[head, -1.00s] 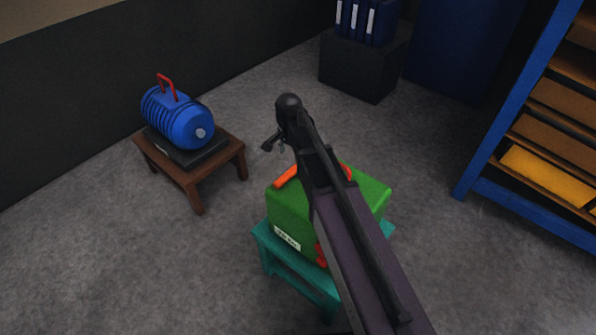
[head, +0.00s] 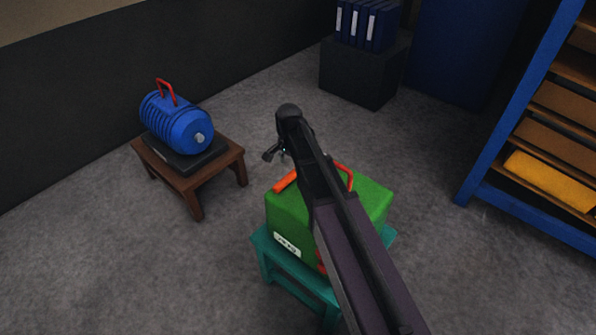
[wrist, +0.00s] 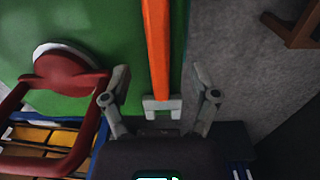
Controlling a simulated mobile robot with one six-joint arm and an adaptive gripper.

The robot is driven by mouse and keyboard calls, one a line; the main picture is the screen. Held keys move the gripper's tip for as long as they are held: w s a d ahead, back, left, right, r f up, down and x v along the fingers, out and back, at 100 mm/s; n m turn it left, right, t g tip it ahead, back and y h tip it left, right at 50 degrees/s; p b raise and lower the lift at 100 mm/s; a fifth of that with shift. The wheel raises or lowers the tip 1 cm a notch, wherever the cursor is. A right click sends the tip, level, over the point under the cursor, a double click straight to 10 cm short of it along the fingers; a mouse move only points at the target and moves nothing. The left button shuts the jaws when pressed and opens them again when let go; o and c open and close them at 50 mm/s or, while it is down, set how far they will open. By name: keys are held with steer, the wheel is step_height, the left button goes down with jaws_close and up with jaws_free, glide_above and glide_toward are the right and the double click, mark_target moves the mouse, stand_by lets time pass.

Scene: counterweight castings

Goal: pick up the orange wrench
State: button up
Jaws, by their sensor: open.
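The orange wrench (head: 287,181) lies on top of the green casting (head: 290,215), near its left edge; part of it is hidden behind my arm. In the wrist view the wrench (wrist: 157,45) runs up and down along the green casting's edge, with a grey forked end pointing toward my gripper. My gripper (wrist: 160,88) is open, one finger on each side of the wrench, with gaps on both sides. No contact shows. In the head view the gripper (head: 272,154) is partly hidden by my arm.
A red handle (head: 345,173) rises from the green casting, which sits on a teal stool (head: 285,268). A blue casting (head: 178,123) stands on a brown stool (head: 190,182). A blue shelf rack (head: 515,110) is at the right. Grey floor is open between them.

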mark_target(291, 174)
steer(key=shift+d+f+b, duration=0.1)
steer(key=shift+f+b, duration=2.4)
steer(key=shift+f, duration=0.1)
jaws_close()
